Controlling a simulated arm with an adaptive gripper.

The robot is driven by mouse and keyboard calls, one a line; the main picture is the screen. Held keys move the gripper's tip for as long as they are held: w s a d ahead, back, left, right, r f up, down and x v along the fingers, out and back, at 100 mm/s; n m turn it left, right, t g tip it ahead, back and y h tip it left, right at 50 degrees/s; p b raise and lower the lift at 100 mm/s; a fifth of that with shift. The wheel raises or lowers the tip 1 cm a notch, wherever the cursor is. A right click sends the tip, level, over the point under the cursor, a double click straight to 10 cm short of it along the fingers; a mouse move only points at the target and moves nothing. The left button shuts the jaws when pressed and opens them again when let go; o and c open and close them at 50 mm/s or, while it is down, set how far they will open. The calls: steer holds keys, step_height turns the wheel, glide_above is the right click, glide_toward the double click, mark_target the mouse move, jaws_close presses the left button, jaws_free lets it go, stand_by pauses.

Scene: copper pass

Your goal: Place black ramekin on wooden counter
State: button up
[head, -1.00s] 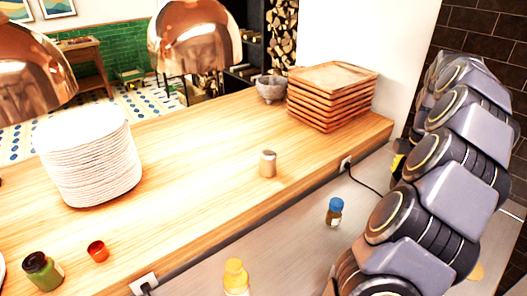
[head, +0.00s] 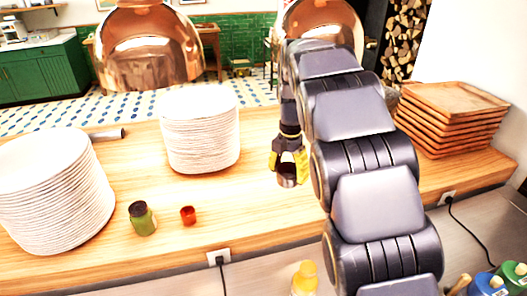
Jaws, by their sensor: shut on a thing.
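The wooden counter (head: 255,225) runs across the middle of the head view. My gripper (head: 288,164), with yellow-marked fingers, points down over the counter, to the right of the middle plate stack. It is shut on a small dark cup, the black ramekin (head: 287,178), whose lower part shows below the fingers. The ramekin looks roughly upright. I cannot tell whether its base touches the counter or hangs just above it.
White plate stacks (head: 200,135) (head: 50,195) stand left of my gripper. A green jar (head: 142,219) and a small red cup (head: 188,216) stand nearer the front edge. Wooden trays (head: 450,120) are stacked at right. Copper lamps (head: 150,50) hang above. Bare counter lies around the ramekin.

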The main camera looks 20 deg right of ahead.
steer(key=a+n, duration=0.2)
steer(key=a, duration=0.4)
glide_above(250, 202)
steer(key=f, duration=1.5)
steer(key=shift+s+f, duration=0.1)
steer(key=shift+s, duration=0.1)
steer(key=shift+w+f, duration=0.3)
steer(key=shift+f, duration=1.55)
steer(key=o, duration=1.1)
steer(key=shift+f, duration=0.15)
steer(key=shift+c, duration=0.2)
